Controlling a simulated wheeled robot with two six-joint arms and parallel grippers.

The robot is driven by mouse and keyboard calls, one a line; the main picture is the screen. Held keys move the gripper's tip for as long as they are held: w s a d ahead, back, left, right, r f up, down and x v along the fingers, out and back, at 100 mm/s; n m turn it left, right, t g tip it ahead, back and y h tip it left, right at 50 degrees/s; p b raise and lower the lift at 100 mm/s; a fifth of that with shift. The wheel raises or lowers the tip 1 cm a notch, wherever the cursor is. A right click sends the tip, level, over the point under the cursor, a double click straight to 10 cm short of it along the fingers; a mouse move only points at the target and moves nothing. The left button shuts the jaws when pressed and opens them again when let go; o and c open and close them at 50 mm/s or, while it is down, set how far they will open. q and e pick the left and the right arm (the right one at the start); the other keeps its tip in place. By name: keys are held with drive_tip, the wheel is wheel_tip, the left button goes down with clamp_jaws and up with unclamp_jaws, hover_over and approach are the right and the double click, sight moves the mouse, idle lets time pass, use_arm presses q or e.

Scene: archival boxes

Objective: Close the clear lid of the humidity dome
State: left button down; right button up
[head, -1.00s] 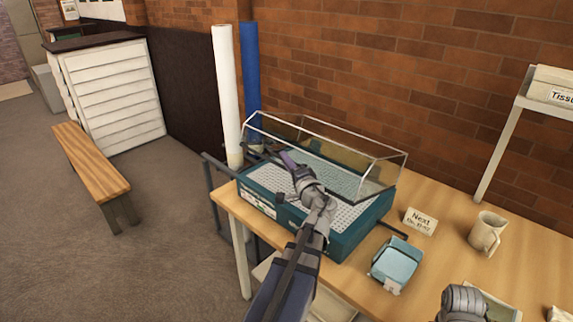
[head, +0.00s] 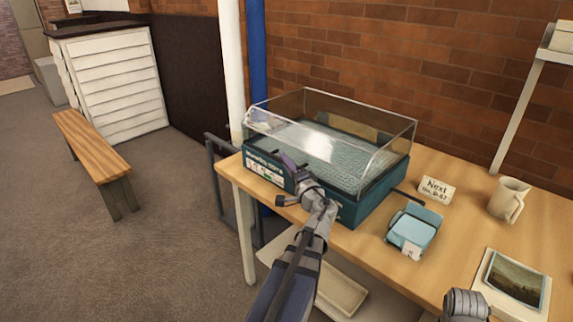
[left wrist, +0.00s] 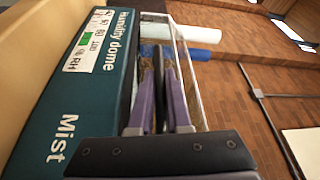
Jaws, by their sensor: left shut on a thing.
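The humidity dome's teal base (head: 345,212) stands on the table, with a pale perforated bed inside. Its clear lid (head: 385,150) is over the base, its front side low near the base's front rim. I cannot tell if the lid touches the rim. My left gripper (head: 283,160) is at the middle of the dome's front. In the left wrist view its purple fingers (left wrist: 160,75) are shut on a dark bar (left wrist: 158,95), seemingly the lid's handle, between the teal base (left wrist: 85,85) and the lid's clear edge (left wrist: 188,80). My right gripper's fingers do not show.
A blue box (head: 412,232), a small sign (head: 436,190), a mug (head: 508,200) and a framed picture (head: 515,278) are on the table, right of the dome. White (head: 231,70) and blue (head: 257,70) rolls stand behind its left end. A bench (head: 90,150) is at left.

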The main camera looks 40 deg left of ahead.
use_arm(q)
drive_tip(key=shift+s+d+f, duration=0.1)
drive_tip(key=shift+s+f, duration=0.2)
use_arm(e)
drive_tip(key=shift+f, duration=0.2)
use_arm(q)
drive_tip(key=c, duration=1.1)
unclamp_jaws()
drive_tip(key=shift+w+f, duration=0.15)
drive_tip(key=shift+o, duration=1.1)
